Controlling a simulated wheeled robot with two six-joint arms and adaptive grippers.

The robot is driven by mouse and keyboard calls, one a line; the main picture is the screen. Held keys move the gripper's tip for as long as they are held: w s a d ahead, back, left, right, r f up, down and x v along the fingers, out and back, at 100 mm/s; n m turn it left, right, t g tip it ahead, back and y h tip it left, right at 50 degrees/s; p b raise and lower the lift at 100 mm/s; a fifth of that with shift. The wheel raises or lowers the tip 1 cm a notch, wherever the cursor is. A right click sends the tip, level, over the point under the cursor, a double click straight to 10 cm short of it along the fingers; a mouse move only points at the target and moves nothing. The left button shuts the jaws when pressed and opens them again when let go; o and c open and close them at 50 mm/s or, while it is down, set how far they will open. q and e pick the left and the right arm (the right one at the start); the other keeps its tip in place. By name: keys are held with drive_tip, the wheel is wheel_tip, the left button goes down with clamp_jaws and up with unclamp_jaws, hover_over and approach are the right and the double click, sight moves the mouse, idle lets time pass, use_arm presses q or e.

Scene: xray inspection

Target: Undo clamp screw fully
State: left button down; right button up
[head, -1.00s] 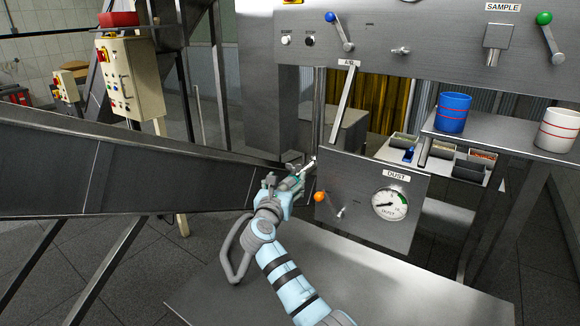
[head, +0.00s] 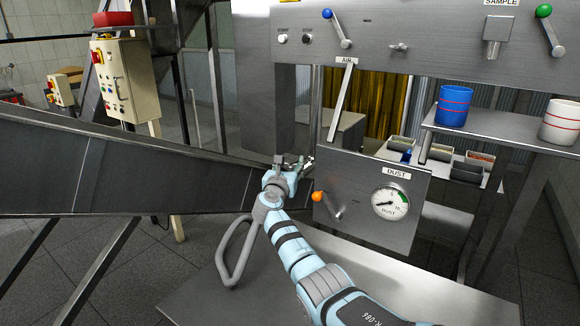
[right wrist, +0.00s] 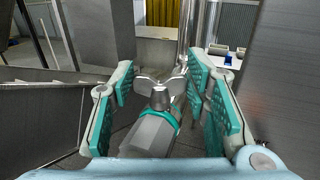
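The clamp screw (right wrist: 159,95) is a grey metal wing screw, seen in the right wrist view between my right gripper's fingers. Its two wings spread left and right. My right gripper (right wrist: 162,92) is open, with a teal-padded finger on each side of the screw and gaps showing beside the wings. In the head view my right gripper (head: 293,163) is at the left edge of the machine front, just left of the dust panel (head: 372,203). The screw is too small to make out clearly there. My left gripper is not in view.
A dark sloping metal chute (head: 110,165) lies close on the left. The dust panel carries an orange-knobbed lever (head: 318,197) and a round gauge (head: 390,203). A shelf (head: 500,138) with a blue cup (head: 454,106) and a white cup (head: 562,122) is at right.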

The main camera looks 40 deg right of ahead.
drive_tip(key=shift+r+p, duration=0.1)
drive_tip(key=shift+p, duration=0.3)
drive_tip(key=n+t+y+p, duration=0.1)
drive_tip(key=p, duration=0.1)
drive_tip(key=n+t+y+p, duration=0.1)
drive_tip(key=p, duration=0.1)
drive_tip(key=n+t+y+p, duration=0.1)
drive_tip(key=t+y+p, duration=0.1)
drive_tip(key=p, duration=0.1)
drive_tip(key=shift+s+d+r+n, duration=0.15)
drive_tip(key=shift+s+d+n, duration=0.05)
drive_tip(key=shift+d+n, duration=0.1)
drive_tip(key=shift+n+t+y+p, duration=0.3)
drive_tip(key=shift+n+t+y, duration=0.4)
drive_tip(key=shift+y, duration=0.4)
drive_tip(key=shift+n+y, duration=0.4)
drive_tip(key=shift+d+f+n+t+y+b, duration=0.15)
drive_tip(key=shift+n+t+y+b, duration=0.15)
drive_tip(key=shift+n+y, duration=0.35)
drive_tip(key=shift+a+f+n+t+y+b, duration=0.15)
drive_tip(key=shift+n+t+y, duration=0.25)
drive_tip(key=shift+y, duration=0.45)
drive_tip(key=shift+d+r, duration=0.1)
drive_tip(key=o, duration=1.2)
drive_tip(key=shift+c, duration=0.2)
